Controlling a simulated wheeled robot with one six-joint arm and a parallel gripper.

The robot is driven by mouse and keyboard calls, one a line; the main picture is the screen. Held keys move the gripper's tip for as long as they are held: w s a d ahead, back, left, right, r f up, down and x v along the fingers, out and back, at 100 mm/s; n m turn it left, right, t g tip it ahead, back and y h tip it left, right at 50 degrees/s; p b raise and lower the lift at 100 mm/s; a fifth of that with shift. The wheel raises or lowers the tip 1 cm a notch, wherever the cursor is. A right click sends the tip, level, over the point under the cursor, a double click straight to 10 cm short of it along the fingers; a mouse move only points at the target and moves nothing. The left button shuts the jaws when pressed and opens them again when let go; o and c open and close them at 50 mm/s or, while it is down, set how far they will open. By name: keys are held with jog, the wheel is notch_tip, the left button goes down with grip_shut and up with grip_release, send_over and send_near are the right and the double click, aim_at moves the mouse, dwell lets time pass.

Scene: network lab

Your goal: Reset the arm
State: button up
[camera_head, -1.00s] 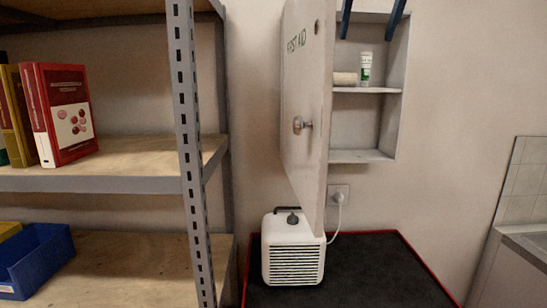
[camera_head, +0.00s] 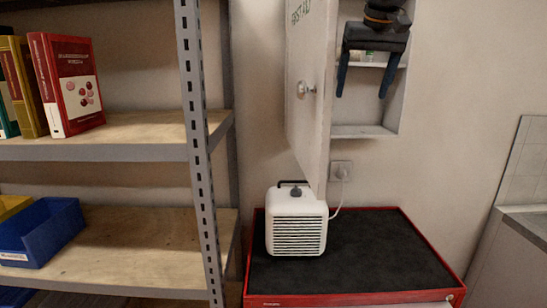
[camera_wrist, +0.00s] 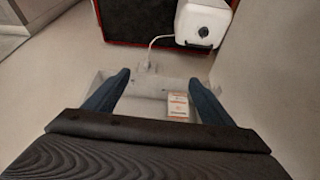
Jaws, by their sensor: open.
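My gripper (camera_head: 367,88) hangs in front of the open first aid cabinet (camera_head: 365,131) in the head view, its two dark blue fingers apart and pointing down. Nothing is between the fingers there. In the wrist view my gripper (camera_wrist: 153,92) is also open, with the cabinet's pale shelf edge beyond the fingertips. A small white and orange box (camera_wrist: 178,105) shows near the right finger in that view. The gripper hides most of the upper shelf's contents in the head view.
The cabinet door (camera_head: 312,90) stands open to the left of my gripper. A white heater (camera_head: 297,222) sits on the black-topped red cabinet (camera_head: 375,250) below, its cord running to a wall socket (camera_head: 341,171). A metal shelf post (camera_head: 195,130) stands further left.

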jog(key=s+a+f+g+b, duration=0.1)
jog(key=s+f, duration=0.1)
jog(key=f, duration=0.7)
jog(key=s+f+b, duration=0.1)
jog(key=s+f, duration=0.1)
jog(key=f, duration=0.8)
jog(key=s+f+g+b, duration=0.1)
jog(key=s+f, duration=0.9)
jog(key=f, duration=0.3)
jog(key=s+a+f+g+b, duration=0.1)
jog(key=s+f+b, duration=0.1)
jog(key=s+f, duration=0.8)
notch_tip(320, 180, down, 3)
jog(key=shift+s+a+f+g+b, duration=0.15)
jog(key=shift+s+a+g+b, duration=0.05)
jog(key=shift+s+g+b, duration=0.1)
